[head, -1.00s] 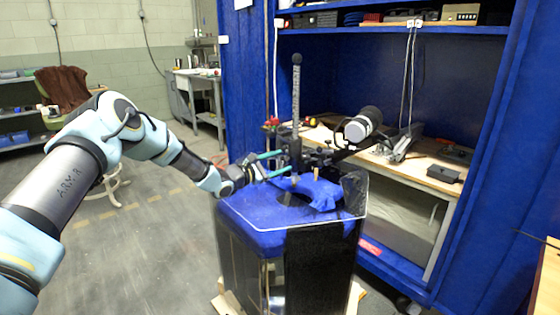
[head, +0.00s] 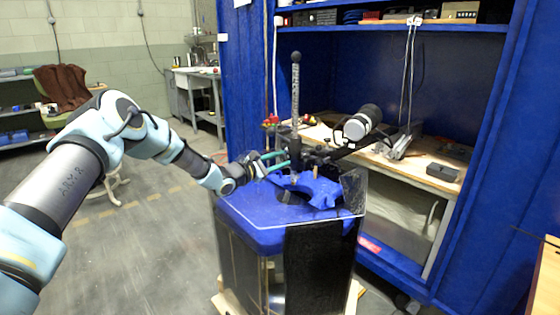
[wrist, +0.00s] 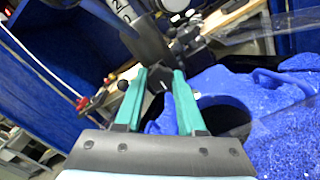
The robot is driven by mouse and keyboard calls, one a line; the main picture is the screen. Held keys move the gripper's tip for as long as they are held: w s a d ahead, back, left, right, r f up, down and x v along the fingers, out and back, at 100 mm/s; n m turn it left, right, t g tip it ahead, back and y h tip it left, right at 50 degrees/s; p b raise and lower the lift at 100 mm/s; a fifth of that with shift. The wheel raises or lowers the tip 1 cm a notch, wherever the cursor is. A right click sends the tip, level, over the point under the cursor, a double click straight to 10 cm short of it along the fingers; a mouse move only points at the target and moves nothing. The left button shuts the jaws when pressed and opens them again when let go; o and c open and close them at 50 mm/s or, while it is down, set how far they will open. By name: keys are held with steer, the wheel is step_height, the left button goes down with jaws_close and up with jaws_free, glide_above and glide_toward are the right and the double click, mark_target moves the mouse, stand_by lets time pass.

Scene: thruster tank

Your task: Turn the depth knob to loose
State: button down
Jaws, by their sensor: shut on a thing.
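The depth knob (wrist: 157,80) is a small dark piece with a pale mark, between my fingertips in the wrist view. It sits at the clamp on the upright graduated column (head: 295,95), which has a black ball on top. My gripper (head: 282,160) reaches in from the left over the tank, its green fingers drawn together at the clamp. The wrist view shows my gripper (wrist: 159,76) shut on the knob, one finger on each side. In the head view the fingers and clamp hide the knob. I cannot read its setting.
The blue-topped tank (head: 240,225) stands below the fingers, with a blue bracket (head: 318,188) around its opening. A black and white cylinder (head: 362,122) extends to the right of the column. A wooden bench (head: 425,172) stands behind.

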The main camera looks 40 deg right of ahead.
steer(key=shift+f, duration=0.1)
stand_by(0.3)
steer(key=n+b, duration=0.1)
steer(key=n, duration=0.1)
steer(key=shift+n, duration=0.4)
steer(key=n+b, duration=0.1)
steer(key=n, duration=0.1)
steer(key=shift+n, duration=0.4)
steer(key=n, duration=0.6)
steer(key=n+p, duration=0.1)
steer(key=n, duration=0.5)
steer(key=shift+n, duration=0.3)
steer(key=n, duration=0.5)
steer(key=shift+n, duration=0.3)
steer(key=c, duration=0.5)
jaws_free()
